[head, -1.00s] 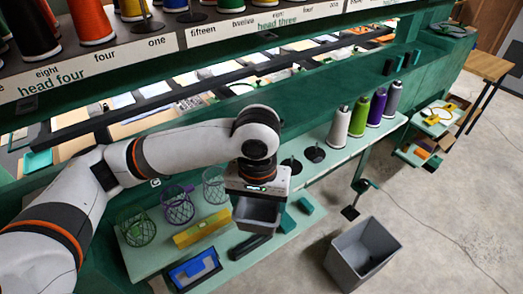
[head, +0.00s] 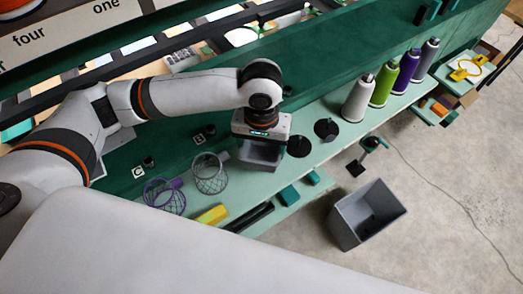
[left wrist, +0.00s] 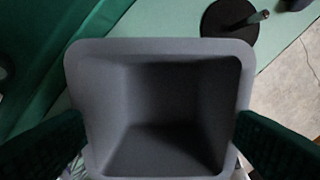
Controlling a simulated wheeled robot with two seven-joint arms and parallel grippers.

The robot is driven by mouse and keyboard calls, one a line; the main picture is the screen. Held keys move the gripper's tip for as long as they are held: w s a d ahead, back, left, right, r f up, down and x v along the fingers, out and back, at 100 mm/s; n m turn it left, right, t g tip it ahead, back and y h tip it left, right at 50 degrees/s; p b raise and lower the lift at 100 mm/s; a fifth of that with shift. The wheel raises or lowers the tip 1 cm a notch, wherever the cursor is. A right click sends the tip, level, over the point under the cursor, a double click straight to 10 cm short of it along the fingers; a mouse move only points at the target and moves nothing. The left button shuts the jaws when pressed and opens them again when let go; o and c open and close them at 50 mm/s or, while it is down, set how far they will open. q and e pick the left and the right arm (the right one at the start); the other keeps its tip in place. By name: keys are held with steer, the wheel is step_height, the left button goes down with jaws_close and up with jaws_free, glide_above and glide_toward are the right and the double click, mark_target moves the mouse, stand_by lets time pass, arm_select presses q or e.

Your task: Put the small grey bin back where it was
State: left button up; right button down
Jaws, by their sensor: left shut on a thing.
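The small grey bin (head: 260,154) hangs open side up below my left gripper (head: 261,133) in the head view. It is over or at the back part of the pale green shelf (head: 330,137), between a wire basket and a black spindle stand. I cannot tell whether its base touches the shelf. In the left wrist view the bin (left wrist: 165,52) fills the middle and its inside looks empty. The dark fingers of my left gripper (left wrist: 155,140) are on its left and right sides, shut on it. My right gripper is in neither view.
White, green, purple and grey thread cones (head: 359,97) stand to the right on the shelf. Two black spindle stands (head: 326,129) are nearer. Purple (head: 165,197) and grey (head: 210,173) wire baskets stand left. A larger grey bin (head: 346,230) stands on the floor.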

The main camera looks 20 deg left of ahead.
mark_target(262, 158)
arm_select(q)
step_height(262, 158, down, 2)
steer(key=shift+f, duration=0.75)
steer(key=o, duration=1)
steer(key=shift+c, duration=0.2)
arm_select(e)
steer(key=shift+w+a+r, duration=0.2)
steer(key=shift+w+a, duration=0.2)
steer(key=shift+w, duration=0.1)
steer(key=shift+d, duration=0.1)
arm_select(q)
steer(key=shift+r, duration=0.25)
step_height(262, 158, up, 12)
steer(key=shift+b, duration=0.35)
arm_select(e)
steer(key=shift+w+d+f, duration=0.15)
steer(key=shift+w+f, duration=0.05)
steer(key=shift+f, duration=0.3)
